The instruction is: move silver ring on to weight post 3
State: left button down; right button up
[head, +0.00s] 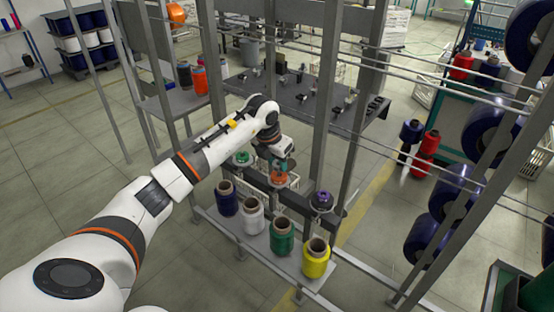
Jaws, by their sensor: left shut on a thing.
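My left gripper (279,166) points down over the middle of the weight rail, at the orange-topped weight post (279,181). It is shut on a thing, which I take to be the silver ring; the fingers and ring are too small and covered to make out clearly. A green-topped post (243,158) stands to its left, partly behind my arm. A purple-topped post (322,197) with a silvery disc around it stands to its right, apart from the gripper. No post numbers can be read. My right gripper is not in view.
A shelf in front of the posts holds a dark blue spool (227,200), a white spool (251,216), a green spool (282,237) and a yellow spool (316,260). Grey uprights (327,100) stand close beside my arm. A dark table (300,95) lies behind.

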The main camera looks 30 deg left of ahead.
pick_arm(q)
jog(key=shift+f+b, duration=0.8)
jog(key=shift+f, duration=0.45)
jog(key=c, duration=0.9)
grip_release()
jog(key=shift+r, duration=0.1)
jog(key=b+v, duration=0.2)
jog(key=v, duration=1)
